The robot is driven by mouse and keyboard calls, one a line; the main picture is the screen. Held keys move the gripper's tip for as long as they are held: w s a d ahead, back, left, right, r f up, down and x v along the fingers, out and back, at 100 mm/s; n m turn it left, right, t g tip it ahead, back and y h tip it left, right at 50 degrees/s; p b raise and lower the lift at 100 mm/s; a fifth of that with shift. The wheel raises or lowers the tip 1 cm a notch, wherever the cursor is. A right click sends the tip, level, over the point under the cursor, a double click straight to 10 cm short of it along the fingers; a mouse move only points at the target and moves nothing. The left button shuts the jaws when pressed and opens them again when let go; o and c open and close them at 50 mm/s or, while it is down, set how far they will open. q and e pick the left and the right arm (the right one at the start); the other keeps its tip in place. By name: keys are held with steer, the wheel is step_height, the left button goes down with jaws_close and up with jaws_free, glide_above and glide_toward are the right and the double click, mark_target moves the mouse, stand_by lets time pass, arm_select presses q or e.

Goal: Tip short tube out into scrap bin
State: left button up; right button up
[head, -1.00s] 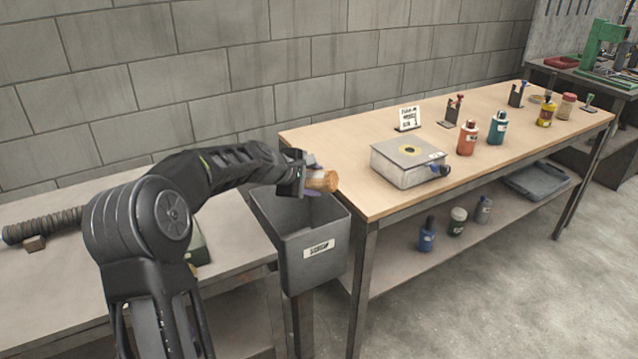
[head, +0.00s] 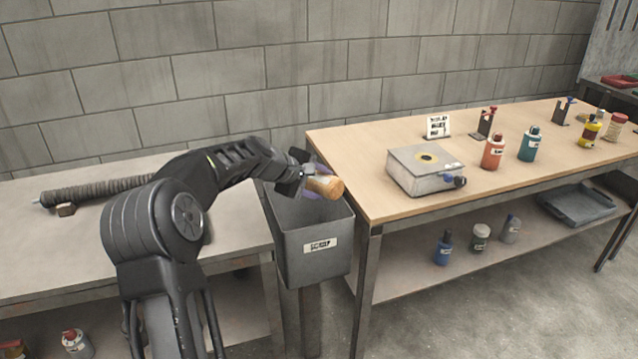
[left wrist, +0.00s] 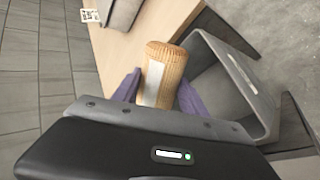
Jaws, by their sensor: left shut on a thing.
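My left gripper (head: 307,182) is shut on a short tan mesh tube (head: 327,187) with a pale label. It holds the tube tilted near the top of the grey scrap bin (head: 313,255). In the left wrist view the tube (left wrist: 165,62) sits between the two purple fingers (left wrist: 158,95), and the open mouth of the bin (left wrist: 262,92) lies just to the right of it. I cannot tell from these views whether anything is inside the tube. My right gripper is not in view.
A wooden-topped bench (head: 400,206) stands right of the bin, with a grey box (head: 420,176), bottles and small stands on it. A grey table (head: 235,218) on the left holds a long dark ribbed tube (head: 98,191). A block wall closes off the back.

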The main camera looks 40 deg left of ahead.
mark_target(317, 177)
arm_select(q)
steer(key=shift+d+r+m+y, duration=0.1)
steer(key=shift+r+m+y, duration=0.2)
steer(key=shift+y, duration=0.2)
steer(key=shift+r+m+y, duration=0.15)
steer(key=shift+m+y, duration=0.15)
steer(key=shift+y, duration=0.1)
steer(key=m+y+p, duration=0.1)
steer(key=p, duration=0.2)
steer(key=r+m+y+p, duration=0.1)
steer(key=y+p, duration=0.1)
steer(key=p, duration=0.1)
steer(key=a+r+m+t+y+p, duration=0.1)
steer(key=p, duration=0.3)
steer(key=shift+w, duration=0.1)
steer(key=shift+a+m+t+y, duration=0.15)
steer(key=shift+m+t+y, duration=0.15)
steer(key=shift+m+y, duration=0.2)
steer(key=shift+a+m+y+b, duration=0.35)
steer(key=shift+m+y+b, duration=0.15)
steer(key=shift+y, duration=0.2)
steer(key=shift+a+r+m+t+y, duration=0.2)
steer(key=shift+r+m+t+y, duration=0.1)
steer(key=shift+r+t+y, duration=0.1)
